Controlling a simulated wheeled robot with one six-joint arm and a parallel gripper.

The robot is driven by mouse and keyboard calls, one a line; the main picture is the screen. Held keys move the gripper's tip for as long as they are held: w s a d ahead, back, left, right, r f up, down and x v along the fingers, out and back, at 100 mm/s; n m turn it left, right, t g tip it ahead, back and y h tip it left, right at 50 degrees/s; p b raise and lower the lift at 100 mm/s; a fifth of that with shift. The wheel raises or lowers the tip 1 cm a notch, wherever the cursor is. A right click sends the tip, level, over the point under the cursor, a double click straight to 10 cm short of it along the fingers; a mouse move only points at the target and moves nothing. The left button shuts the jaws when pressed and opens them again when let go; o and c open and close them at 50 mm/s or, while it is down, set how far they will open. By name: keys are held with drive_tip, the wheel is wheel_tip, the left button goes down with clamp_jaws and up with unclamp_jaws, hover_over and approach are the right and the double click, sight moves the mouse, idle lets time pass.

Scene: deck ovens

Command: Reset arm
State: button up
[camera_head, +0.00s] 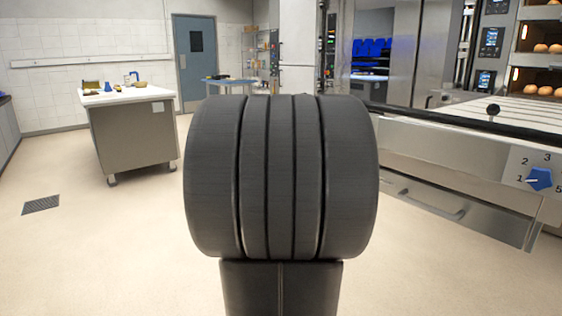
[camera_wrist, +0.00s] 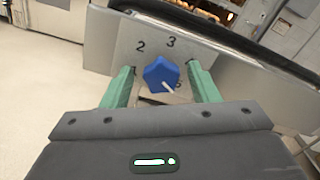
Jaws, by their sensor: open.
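In the wrist view my gripper (camera_wrist: 160,88) is open, its two green fingers apart. A blue knob (camera_wrist: 161,74) with a white pointer mark shows between the fingers, on a grey metal panel (camera_wrist: 118,53) with printed numbers. I cannot tell whether the fingers touch the knob. In the head view the blue knob (camera_head: 540,179) sits at the right edge on the front panel of the oven's loader, its white mark towards the 1. My gripper is not visible in the head view; a dark rounded part of my own arm fills the middle.
Deck ovens with bread rolls (camera_head: 541,48) stand at the right, beside a slatted surface (camera_head: 528,111). A drawer handle (camera_head: 431,205) is below the panel. A wheeled worktable (camera_head: 133,140) stands at the left. A floor drain (camera_head: 41,205) lies left; the left floor is clear.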

drive_tip(key=shift+n+p, duration=4.9)
drive_tip(key=shift+n, duration=1.6)
